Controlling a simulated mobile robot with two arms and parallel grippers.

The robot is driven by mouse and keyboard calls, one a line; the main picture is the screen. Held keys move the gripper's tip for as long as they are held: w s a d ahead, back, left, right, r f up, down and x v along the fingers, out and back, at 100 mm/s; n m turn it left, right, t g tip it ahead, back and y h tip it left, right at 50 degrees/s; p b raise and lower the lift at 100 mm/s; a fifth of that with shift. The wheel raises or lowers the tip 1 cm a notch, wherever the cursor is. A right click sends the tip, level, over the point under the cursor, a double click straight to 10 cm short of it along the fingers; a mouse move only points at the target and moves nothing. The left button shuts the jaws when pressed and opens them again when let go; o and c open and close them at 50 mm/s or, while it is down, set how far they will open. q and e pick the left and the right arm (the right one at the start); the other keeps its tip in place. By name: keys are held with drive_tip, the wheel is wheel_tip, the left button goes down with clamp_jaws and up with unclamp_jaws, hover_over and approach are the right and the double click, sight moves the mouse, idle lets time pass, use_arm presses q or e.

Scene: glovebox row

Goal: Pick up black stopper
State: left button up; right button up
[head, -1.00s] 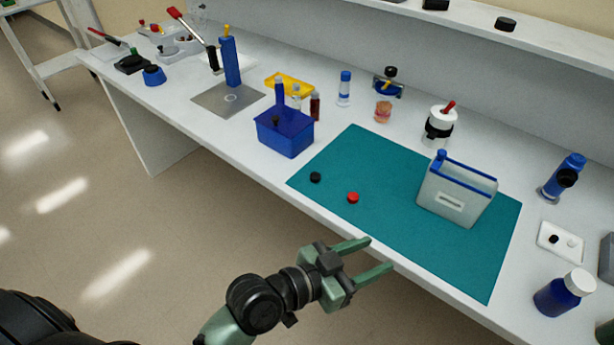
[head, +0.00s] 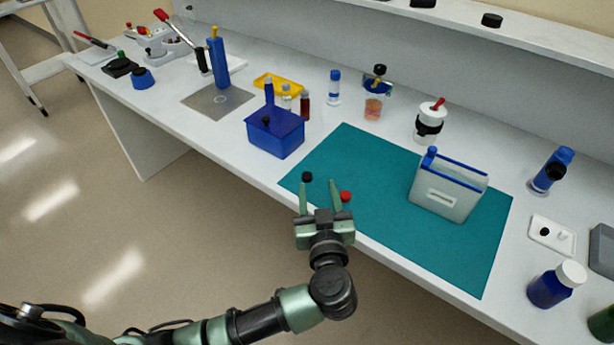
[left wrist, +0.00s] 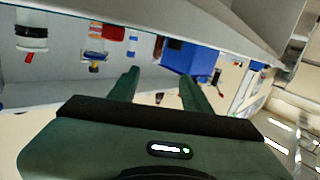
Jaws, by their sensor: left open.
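The black stopper (head: 307,176) lies near the front left corner of the teal mat (head: 400,232) on the bench. In the head view it shows right at the tip of my left gripper's left finger. I cannot tell whether they touch. A red stopper (head: 346,196) lies on the mat to its right, just right of the other fingertip. My left gripper (head: 319,183) is open and empty, with its fingers pointing toward the bench. In the left wrist view its fingers (left wrist: 160,76) stand apart with nothing gripped. My right gripper is not in view.
A blue box (head: 275,138) stands just behind the stopper, left of the mat. A clear blue-rimmed container (head: 447,197) stands on the mat's right side. Vials and a white jar (head: 430,119) stand behind the mat. The middle of the mat is clear.

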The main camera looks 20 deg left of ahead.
sight(308, 179)
use_arm(q)
drive_tip(key=shift+s+a+f+g, duration=0.1)
drive_tip(key=shift+a+f+g, duration=0.25)
drive_tip(key=shift+f, duration=0.3)
drive_tip(key=shift+a+f+g, duration=0.15)
drive_tip(key=shift+f+g, duration=0.05)
drive_tip(key=shift+g, duration=0.05)
drive_tip(key=x, duration=0.7)
drive_tip(key=shift+a+f, duration=0.15)
drive_tip(key=shift+f, duration=0.2)
clamp_jaws()
